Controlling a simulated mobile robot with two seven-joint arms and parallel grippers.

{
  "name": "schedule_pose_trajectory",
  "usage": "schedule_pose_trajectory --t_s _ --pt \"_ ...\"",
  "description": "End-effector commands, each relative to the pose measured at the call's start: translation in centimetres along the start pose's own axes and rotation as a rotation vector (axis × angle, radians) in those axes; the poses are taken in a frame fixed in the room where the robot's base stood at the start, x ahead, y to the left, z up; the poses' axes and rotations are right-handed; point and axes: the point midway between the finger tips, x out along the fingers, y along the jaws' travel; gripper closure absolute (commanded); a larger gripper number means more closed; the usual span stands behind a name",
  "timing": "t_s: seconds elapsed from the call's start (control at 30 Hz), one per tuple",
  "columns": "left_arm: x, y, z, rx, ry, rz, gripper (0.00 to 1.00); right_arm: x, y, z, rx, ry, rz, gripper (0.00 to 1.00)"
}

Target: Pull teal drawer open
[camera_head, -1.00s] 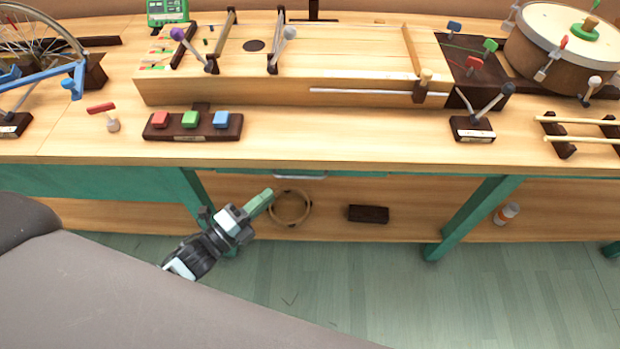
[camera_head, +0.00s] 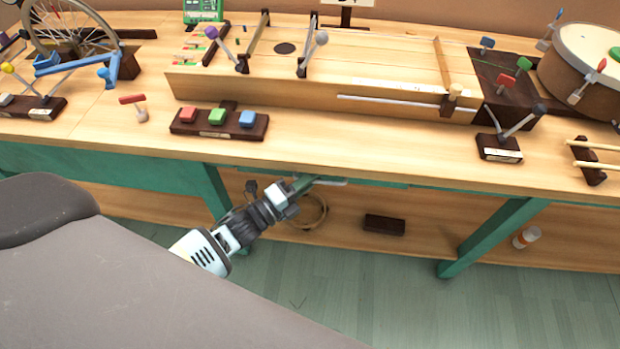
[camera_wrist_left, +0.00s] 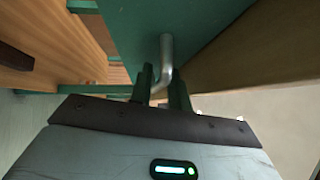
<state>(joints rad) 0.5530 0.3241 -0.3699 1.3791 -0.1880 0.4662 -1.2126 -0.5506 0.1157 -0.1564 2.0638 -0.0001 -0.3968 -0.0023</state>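The teal drawer (camera_head: 375,182) shows in the head view as a thin strip under the workbench's front edge; most of it is hidden by the tabletop. Its silver handle (camera_head: 328,182) sticks out below that edge. My left gripper (camera_head: 300,184) is at the handle's left end. In the left wrist view, the bent metal handle (camera_wrist_left: 166,52) passes between the two green fingers of my left gripper (camera_wrist_left: 162,74). The fingers stand apart on either side of the bar, with a small gap visible. The teal drawer front (camera_wrist_left: 200,22) is just beyond them. My right gripper is not in view.
The wooden workbench (camera_head: 330,152) carries percussion pieces, including a block with coloured buttons (camera_head: 218,133) and a drum (camera_head: 575,70). A ring (camera_head: 313,211) and dark block (camera_head: 384,224) lie on the lower shelf. Teal legs (camera_head: 490,238) flank the opening.

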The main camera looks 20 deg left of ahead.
Motion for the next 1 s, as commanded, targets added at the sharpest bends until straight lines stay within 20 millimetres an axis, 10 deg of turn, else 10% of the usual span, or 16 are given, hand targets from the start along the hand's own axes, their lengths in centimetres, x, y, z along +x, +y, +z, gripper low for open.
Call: schedule_pose_trajectory --t_s 0.23,0.4,1.0 --pt "0.1 0.0 0.0 0.0 0.0 0.0 0.82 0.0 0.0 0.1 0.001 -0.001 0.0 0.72" --pt "0.1 0.0 0.0 0.0 0.0 0.0 1.0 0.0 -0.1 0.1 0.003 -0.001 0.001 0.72" --pt "-1.7 -0.5 -1.8 -0.003 -0.001 0.001 1.0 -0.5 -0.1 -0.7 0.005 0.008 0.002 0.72"
